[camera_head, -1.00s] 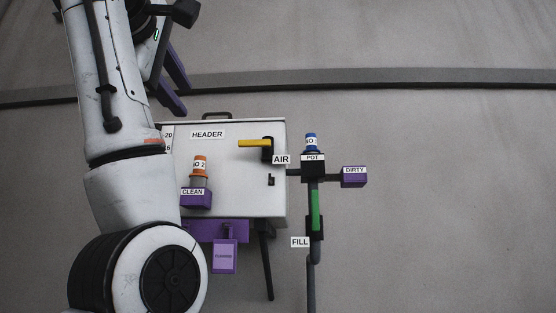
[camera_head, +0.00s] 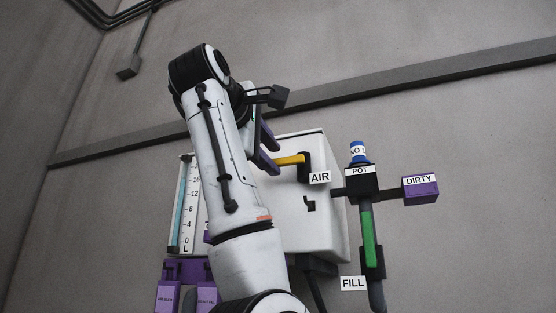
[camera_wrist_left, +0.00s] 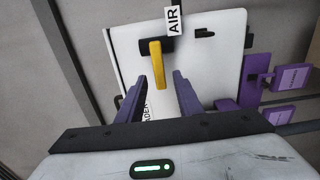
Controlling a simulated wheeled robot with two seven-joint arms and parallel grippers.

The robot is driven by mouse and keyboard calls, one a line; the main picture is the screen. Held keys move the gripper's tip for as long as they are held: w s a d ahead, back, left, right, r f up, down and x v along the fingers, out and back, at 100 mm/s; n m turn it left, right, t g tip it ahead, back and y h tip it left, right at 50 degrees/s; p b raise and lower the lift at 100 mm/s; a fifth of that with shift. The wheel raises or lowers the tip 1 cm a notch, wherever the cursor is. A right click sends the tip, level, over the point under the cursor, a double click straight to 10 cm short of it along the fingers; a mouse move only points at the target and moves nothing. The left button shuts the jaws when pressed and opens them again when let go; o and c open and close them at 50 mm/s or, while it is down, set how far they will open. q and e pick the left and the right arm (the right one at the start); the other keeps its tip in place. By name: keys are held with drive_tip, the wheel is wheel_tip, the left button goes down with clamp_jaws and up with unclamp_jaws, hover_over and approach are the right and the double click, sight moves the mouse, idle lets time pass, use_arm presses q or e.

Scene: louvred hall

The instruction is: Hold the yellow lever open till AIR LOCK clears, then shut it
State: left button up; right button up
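The yellow lever (camera_head: 290,160) sticks out sideways from a dark mount on the front of the white header box (camera_head: 322,235), by the AIR label (camera_head: 319,177). My left gripper (camera_head: 267,152) is at the lever's free end, its purple fingers apart. In the left wrist view the lever (camera_wrist_left: 158,65) shows between the tips of my open left gripper (camera_wrist_left: 160,80), with a gap on each side. I cannot tell how deep it sits between them. No words AIR LOCK are readable. My right gripper is not in view.
Right of the box stand the pot (camera_head: 361,185) with a blue cap (camera_head: 358,152), a purple DIRTY block (camera_head: 420,190) and a green-marked pipe (camera_head: 368,240) by the FILL label (camera_head: 353,283). A scale (camera_head: 187,205) is on the left. My arm hides the box's left part.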

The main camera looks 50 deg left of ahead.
sight(276, 161)
use_arm(q)
drive_tip(key=shift+p+x, duration=0.5)
drive_tip(key=shift+x, duration=1.45)
clamp_jaws()
